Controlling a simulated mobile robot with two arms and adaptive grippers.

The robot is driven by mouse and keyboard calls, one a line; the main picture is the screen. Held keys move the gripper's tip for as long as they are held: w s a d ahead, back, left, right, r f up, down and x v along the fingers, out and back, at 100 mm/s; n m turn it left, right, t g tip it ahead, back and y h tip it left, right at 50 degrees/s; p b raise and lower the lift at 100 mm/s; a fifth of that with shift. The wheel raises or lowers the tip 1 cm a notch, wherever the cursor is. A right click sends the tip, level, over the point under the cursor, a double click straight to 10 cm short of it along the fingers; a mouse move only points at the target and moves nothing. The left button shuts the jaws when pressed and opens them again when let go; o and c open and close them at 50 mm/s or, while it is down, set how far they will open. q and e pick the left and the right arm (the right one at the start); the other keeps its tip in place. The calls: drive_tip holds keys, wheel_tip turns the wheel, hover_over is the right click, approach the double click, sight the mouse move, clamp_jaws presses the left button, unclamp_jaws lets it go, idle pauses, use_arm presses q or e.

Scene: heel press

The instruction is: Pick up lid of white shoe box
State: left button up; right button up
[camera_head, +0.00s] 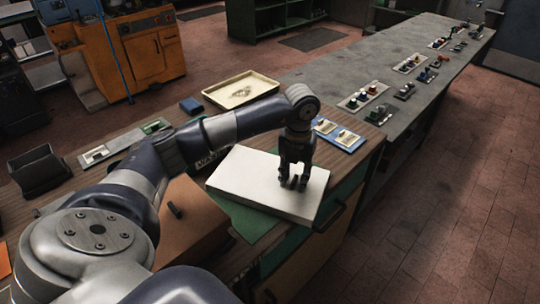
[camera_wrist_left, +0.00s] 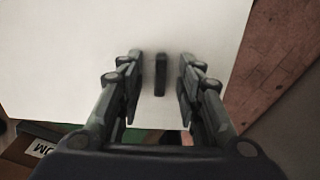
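The white shoe box (camera_head: 240,183) lies at the table's front right corner, its flat white lid (camera_wrist_left: 60,60) facing up. A small dark upright handle (camera_wrist_left: 160,75) stands on the lid. My left gripper (camera_head: 293,182) points down over the right part of the lid. In the left wrist view its two fingers (camera_wrist_left: 160,88) are apart, one on each side of the handle, with gaps to it. I cannot tell whether the fingertips touch the lid. My right gripper is not in view.
A brown box (camera_head: 190,225) with a dark handle sits left of the white box. A green mat (camera_head: 250,222) lies under the white box. Behind are a cream tray (camera_head: 241,90) and a blue board (camera_head: 338,134). A black bin (camera_head: 38,172) stands left. Open floor lies right.

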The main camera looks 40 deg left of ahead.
use_arm(q)
clamp_jaws()
drive_tip(key=shift+r, duration=0.1)
